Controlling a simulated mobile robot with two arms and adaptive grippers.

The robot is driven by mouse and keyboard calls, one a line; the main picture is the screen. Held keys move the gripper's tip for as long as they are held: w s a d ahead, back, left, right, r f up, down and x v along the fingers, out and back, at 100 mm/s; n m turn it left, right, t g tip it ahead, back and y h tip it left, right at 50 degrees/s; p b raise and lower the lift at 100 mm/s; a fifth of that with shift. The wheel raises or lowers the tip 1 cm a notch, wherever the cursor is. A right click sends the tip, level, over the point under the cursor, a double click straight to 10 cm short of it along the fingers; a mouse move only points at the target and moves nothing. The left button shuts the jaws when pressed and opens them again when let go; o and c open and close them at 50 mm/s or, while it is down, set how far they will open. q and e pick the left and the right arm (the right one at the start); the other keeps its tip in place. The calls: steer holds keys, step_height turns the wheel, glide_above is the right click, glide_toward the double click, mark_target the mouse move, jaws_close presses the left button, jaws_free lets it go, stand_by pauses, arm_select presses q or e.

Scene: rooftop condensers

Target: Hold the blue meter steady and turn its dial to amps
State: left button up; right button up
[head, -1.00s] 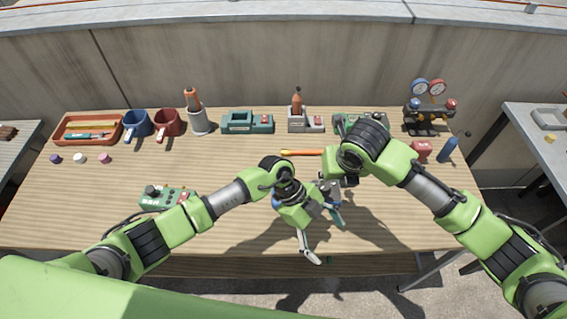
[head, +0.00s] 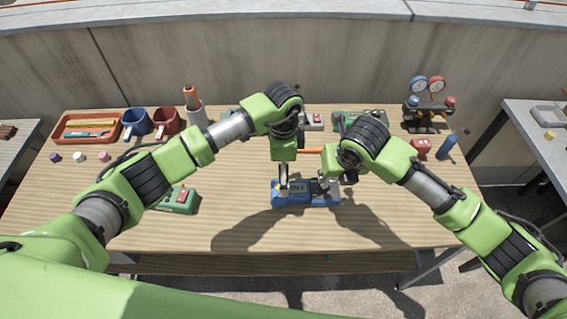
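The blue meter (head: 305,195) lies flat in the front middle of the table. Its pale display shows; its dial I cannot make out clearly. My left gripper (head: 284,188) points down at the meter's left part, a finger showing beside the display. Whether it touches, and how far its fingers are apart, I cannot tell. My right gripper (head: 328,185) is at the meter's right end, its grey fingers close against it. The wrist above partly covers it, so its grip is not clear.
The table's front strip is clear.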

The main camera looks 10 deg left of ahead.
mark_target(305, 192)
arm_select(q)
step_height(305, 192, down, 10)
steer(key=shift+r, duration=0.25)
steer(key=c, duration=1.6)
arm_select(e)
steer(key=o, duration=0.4)
steer(key=shift+c, duration=0.2)
steer(key=w+a+r+m+g+h, duration=0.1)
steer(key=w+r+m+g, duration=0.25)
steer(key=m, duration=1.05)
steer(key=f, duration=1.2)
steer(key=shift+w+a+f, duration=0.1)
steer(key=shift+w+f, duration=0.1)
